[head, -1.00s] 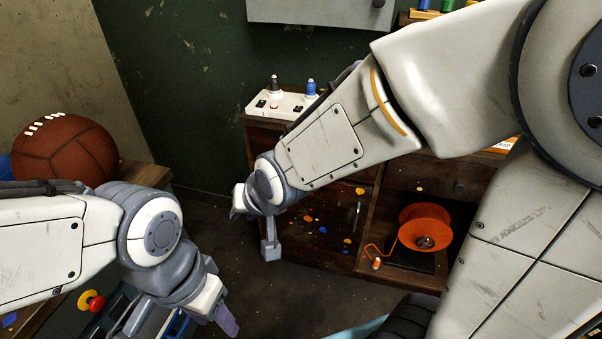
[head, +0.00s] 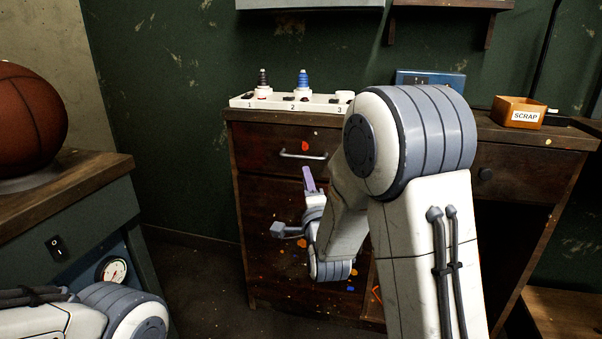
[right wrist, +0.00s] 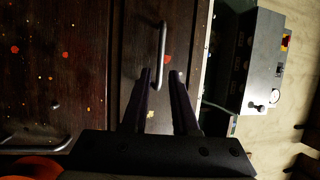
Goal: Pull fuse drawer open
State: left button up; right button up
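A dark wooden cabinet holds a shut upper-left drawer (head: 265,150) with a metal bar handle (head: 303,154); no label shows which drawer is the fuse drawer. My right gripper (head: 309,178) is just below this handle in the head view, its fingers pointing up toward the drawer front. In the right wrist view the two dark fingers (right wrist: 160,74) are apart, with the handle (right wrist: 162,48) ahead and its near end between the tips. I cannot tell whether they touch it. My left gripper is out of view; only my left arm shows at the lower left.
On the cabinet top stand a numbered white strip (head: 290,102) with dark and blue plugs, a blue box (head: 432,80) and a SCRAP box (head: 518,112). A workbench (head: 70,180) with a ball (head: 28,120) stands left.

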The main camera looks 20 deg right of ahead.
aim_at(302, 158)
jog(key=b+x, duration=0.1)
jog(key=x, duration=0.9)
jog(key=shift+w+d+r, duration=0.1)
grip_shut()
dwell(1.2)
